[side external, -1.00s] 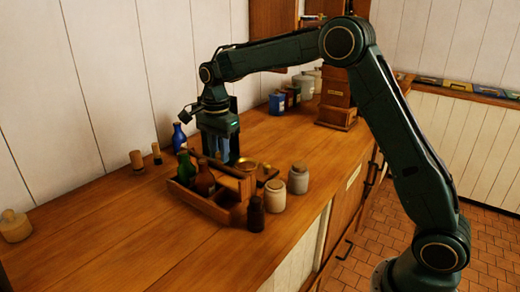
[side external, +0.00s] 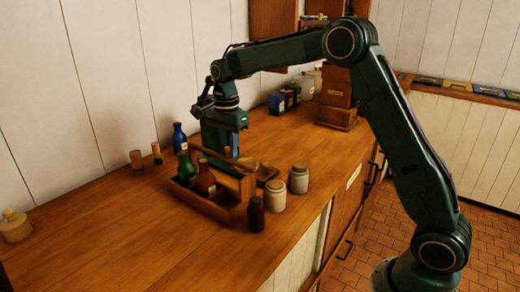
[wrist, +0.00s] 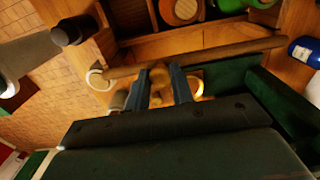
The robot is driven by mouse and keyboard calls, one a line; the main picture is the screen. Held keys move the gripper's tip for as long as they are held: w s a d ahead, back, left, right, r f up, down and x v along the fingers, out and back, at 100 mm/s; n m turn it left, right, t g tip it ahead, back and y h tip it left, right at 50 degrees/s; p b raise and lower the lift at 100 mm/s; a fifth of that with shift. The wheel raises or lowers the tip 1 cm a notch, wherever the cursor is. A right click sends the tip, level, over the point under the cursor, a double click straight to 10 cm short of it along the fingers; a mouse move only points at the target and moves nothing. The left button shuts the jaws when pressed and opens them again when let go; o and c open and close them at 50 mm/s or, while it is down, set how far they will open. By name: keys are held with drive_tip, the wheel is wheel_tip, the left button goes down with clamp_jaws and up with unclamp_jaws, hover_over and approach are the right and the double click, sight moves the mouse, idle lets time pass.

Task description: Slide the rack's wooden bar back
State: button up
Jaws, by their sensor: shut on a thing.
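The wooden rack (side external: 216,209) stands on the counter with a green bottle (side external: 187,165) and a brown bottle (side external: 205,178) in it. Its wooden bar (side external: 207,156) runs along the top; in the wrist view the bar (wrist: 225,50) crosses slantwise just beyond my fingertips. My gripper (side external: 228,152) is low behind the rack. In the wrist view its two blue fingers (wrist: 161,80) are shut on a small wooden knob (wrist: 160,73) at the bar. The fingertips are partly hidden by the rack in the side view.
Two stoneware jars (side external: 298,178) and a dark bottle (side external: 256,214) stand close to the rack's right and front. A blue bottle (side external: 179,138) and two corks (side external: 137,160) are behind left.

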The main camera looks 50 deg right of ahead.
drive_tip(key=o, duration=0.9)
drive_tip(key=shift+d, duration=0.15)
drive_tip(key=shift+r, duration=0.1)
drive_tip(key=shift+r, duration=3.4)
drive_tip(key=shift+s+r, duration=0.1)
